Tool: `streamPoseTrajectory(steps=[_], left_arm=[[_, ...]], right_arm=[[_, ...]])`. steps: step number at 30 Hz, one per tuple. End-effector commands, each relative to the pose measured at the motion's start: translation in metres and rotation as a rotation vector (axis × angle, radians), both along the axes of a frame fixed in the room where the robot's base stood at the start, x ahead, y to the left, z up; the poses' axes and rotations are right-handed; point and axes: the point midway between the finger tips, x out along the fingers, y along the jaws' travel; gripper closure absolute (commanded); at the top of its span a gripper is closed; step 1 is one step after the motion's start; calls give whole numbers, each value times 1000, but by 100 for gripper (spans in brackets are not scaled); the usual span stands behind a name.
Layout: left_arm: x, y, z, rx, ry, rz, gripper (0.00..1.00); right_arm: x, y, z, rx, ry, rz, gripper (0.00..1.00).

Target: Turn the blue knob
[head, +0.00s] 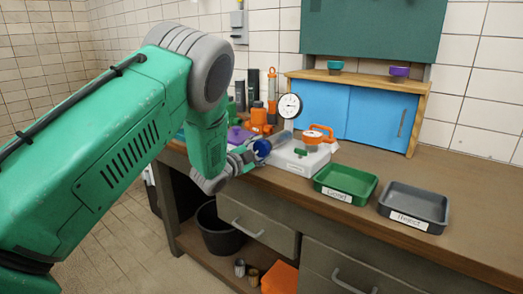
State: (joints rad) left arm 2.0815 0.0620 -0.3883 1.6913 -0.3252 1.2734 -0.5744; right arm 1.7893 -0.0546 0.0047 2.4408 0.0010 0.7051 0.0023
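The blue knob (262,148) is a small round blue part on the workbench, at the left end of a grey cylinder (282,139) beside a white box (300,160). My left gripper (247,158) is at the blue knob, reaching it from the left. Its fingers are small and partly hidden by my wrist, so I cannot tell whether they touch or grip the knob. My green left arm fills the left of the head view. My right gripper does not show.
A dial gauge (289,106) and an orange-handled part (317,134) stand close by. A green tray (345,197) and a grey tray (413,215) sit to the right. A blue cabinet (345,110) stands behind. A black bucket (218,232) is below the bench.

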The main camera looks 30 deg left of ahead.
Motion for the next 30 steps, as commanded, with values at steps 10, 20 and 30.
streamPoseTrajectory(steps=[10, 20, 30], left_arm=[[-2, 0, -2, -2, 4, 0, 34], [-43, 4, -2, -3, 7, 1, 34], [-107, 10, -5, -3, 10, 2, 34]], right_arm=[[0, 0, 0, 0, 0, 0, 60], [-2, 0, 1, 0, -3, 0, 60], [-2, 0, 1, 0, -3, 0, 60]])
